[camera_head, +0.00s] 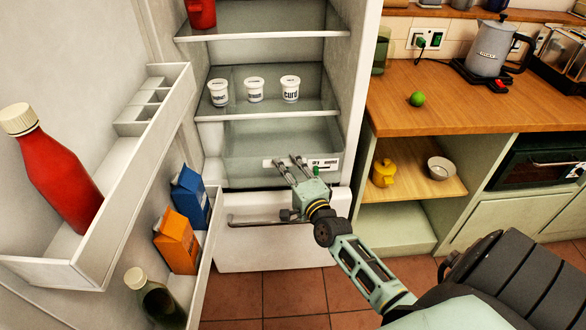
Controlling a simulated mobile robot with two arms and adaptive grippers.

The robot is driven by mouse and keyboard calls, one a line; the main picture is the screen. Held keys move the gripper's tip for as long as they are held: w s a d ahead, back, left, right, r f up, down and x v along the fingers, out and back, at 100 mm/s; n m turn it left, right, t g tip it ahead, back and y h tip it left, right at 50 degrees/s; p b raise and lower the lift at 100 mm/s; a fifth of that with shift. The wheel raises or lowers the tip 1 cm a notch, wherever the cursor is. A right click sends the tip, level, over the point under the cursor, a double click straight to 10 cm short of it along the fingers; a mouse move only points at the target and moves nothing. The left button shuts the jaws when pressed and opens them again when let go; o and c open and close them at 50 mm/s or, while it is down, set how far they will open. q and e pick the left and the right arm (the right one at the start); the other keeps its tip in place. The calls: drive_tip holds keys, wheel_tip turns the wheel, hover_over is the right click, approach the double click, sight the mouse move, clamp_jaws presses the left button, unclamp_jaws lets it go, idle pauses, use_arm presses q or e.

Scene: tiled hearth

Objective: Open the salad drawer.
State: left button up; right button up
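The salad drawer (255,142) is the clear, greenish bin below the lowest shelf in the open fridge. It looks closed. A pale strip with a small label (325,163) runs along its front. My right gripper (288,162) reaches up from the lower right, its two fingers spread apart at this front strip. Nothing shows between the fingers. I cannot tell whether they touch the drawer. The gripper hides part of the strip. My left gripper is not in view.
Below is a white fridge drawer (280,248) with a bar handle. The open door at left holds a red bottle (52,165), cartons (178,240) and a dark bottle (155,300). White tubs (254,90) stand on the shelf above. A wooden counter (460,105) is at right.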

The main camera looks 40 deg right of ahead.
drive_tip(key=s+a, duration=0.2)
drive_tip(key=s, duration=0.9)
drive_tip(key=shift+s, duration=0.35)
drive_tip(key=shift+f, duration=0.1)
drive_tip(key=s+a+f+n+g+y+p, duration=0.1)
drive_tip(key=s+a+f+n+g, duration=0.25)
drive_tip(key=f, duration=0.65)
drive_tip(key=s+a+f+n+g+y, duration=0.15)
drive_tip(key=s+f+n, duration=0.3)
drive_tip(key=f, duration=0.65)
drive_tip(key=s+a+f+n+g+p, duration=0.1)
drive_tip(key=s+a+f+n+g, duration=0.25)
drive_tip(key=f, duration=0.65)
drive_tip(key=s+a+f+n+g, duration=0.2)
drive_tip(key=s+f+n+g, duration=0.2)
drive_tip(key=s, duration=1)
drive_tip(key=s+a+f+n+g, duration=0.2)
drive_tip(key=s+f+n+g, duration=0.2)
drive_tip(key=s+f+n, duration=0.3)
drive_tip(key=s+f, duration=0.4)
drive_tip(key=s, duration=0.3)
drive_tip(key=shift+s+a+p, duration=0.2)
drive_tip(key=shift+s+p, duration=0.1)
drive_tip(key=shift+p, duration=0.05)
